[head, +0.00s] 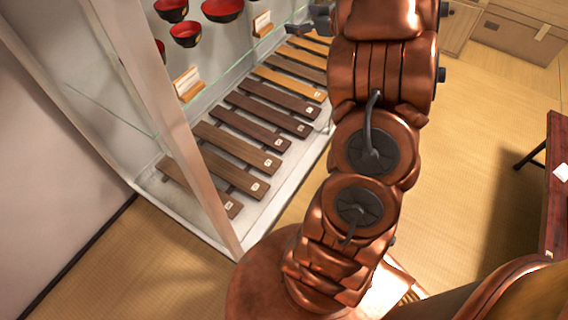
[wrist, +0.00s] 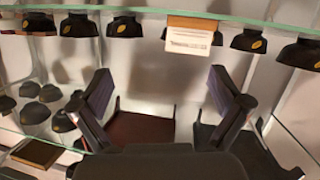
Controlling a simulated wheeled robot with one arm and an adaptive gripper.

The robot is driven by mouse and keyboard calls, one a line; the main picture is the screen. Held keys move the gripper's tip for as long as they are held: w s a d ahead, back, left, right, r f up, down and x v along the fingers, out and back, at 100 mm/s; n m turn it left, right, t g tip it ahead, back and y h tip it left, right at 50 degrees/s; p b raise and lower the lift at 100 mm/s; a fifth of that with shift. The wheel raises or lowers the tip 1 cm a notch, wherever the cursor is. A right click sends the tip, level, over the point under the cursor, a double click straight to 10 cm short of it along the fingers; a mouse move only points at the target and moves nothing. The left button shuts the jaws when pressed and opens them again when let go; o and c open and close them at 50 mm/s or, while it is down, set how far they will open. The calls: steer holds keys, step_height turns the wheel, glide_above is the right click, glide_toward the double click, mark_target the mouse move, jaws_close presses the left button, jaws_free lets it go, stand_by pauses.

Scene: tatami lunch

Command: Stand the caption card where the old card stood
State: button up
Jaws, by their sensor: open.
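In the head view, a white caption card in a wooden stand (head: 187,82) is on the cabinet's glass shelf. A second card in a wooden stand (head: 262,24) is farther back. I cannot tell which is old or new. In the wrist view, one card (wrist: 192,42) with a wooden strip appears upside down by the glass shelf, above and beyond the fingers. My gripper (wrist: 162,95) is open, its two fingers wide apart with no card between them. Only a dark part of it (head: 318,17) shows in the head view, beside my arm at the cabinet.
Red and black bowls (head: 186,34) stand near the cards. Black bowls (wrist: 125,27) flank the card in the wrist view. Dark wooden slabs (head: 233,144) line the cabinet floor. The white cabinet post (head: 185,140) and glass edges bound the space. A low red table (head: 557,190) is at right.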

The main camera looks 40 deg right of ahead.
steer(key=s+a+f+m+g+h, duration=0.1)
steer(key=s+a+f+g, duration=0.2)
steer(key=s+a+g, duration=0.6)
steer(key=s+a+f+m+g+h, duration=0.1)
steer(key=s+a+g, duration=0.8)
steer(key=s+a, duration=1.8)
steer(key=shift+s+a+f+m, duration=0.15)
steer(key=shift+s+f+m, duration=0.35)
steer(key=shift+s+f, duration=0.35)
steer(key=shift+w, duration=0.1)
step_height(320, 180, up, 32)
steer(key=w+t+p, duration=0.1)
steer(key=p, duration=2.9)
steer(key=shift+w+f+t, duration=0.15)
steer(key=shift+w+t, duration=0.15)
steer(key=shift+t, duration=0.1)
